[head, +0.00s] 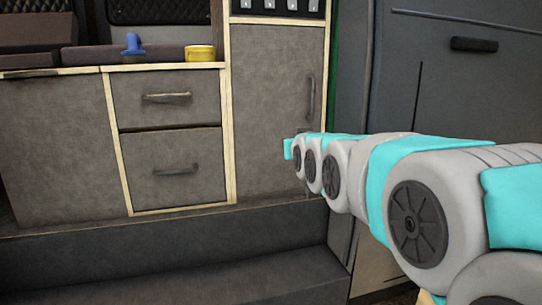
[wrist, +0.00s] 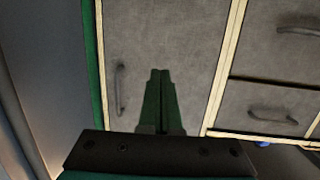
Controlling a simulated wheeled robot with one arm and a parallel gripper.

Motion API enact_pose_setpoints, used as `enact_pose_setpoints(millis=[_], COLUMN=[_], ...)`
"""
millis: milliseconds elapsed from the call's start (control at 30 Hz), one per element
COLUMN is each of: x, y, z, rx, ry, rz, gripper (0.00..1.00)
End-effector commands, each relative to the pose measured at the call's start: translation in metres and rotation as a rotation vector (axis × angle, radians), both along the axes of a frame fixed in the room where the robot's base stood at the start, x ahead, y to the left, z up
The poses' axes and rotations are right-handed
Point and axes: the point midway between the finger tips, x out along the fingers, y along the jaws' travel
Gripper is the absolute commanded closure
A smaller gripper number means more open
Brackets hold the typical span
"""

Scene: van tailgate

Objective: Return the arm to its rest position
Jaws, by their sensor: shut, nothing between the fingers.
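My gripper (wrist: 160,75) shows in the wrist view with its two dark green fingers together and nothing between them. Its fingers point toward the face of a tall grey cabinet door (wrist: 180,35), with a gap I cannot measure. In the head view my arm reaches in from the right, and its far teal end is in front of the same tall door (head: 270,95). The fingers themselves cannot be made out there.
Left of the tall door are two drawers (head: 168,98) under a counter. A blue item (head: 133,45) and a yellow tin (head: 200,53) stand on the counter. A dark step (head: 150,250) runs below. A grey van door panel (head: 440,80) stands behind my arm at right.

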Motion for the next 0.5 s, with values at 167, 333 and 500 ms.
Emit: enact_pose_setpoints(millis=[167,333,500], x=[-0.069,-0.158,-0.263], y=[-0.037,-0.064,-0.085], z=[-0.090,-0.162,-0.211], rx=[-0.052,-0.086,-0.109], ry=[0.375,0.713,1.037], rz=[-0.044,-0.077,-0.101], gripper=[1.00,1.00,1.00])
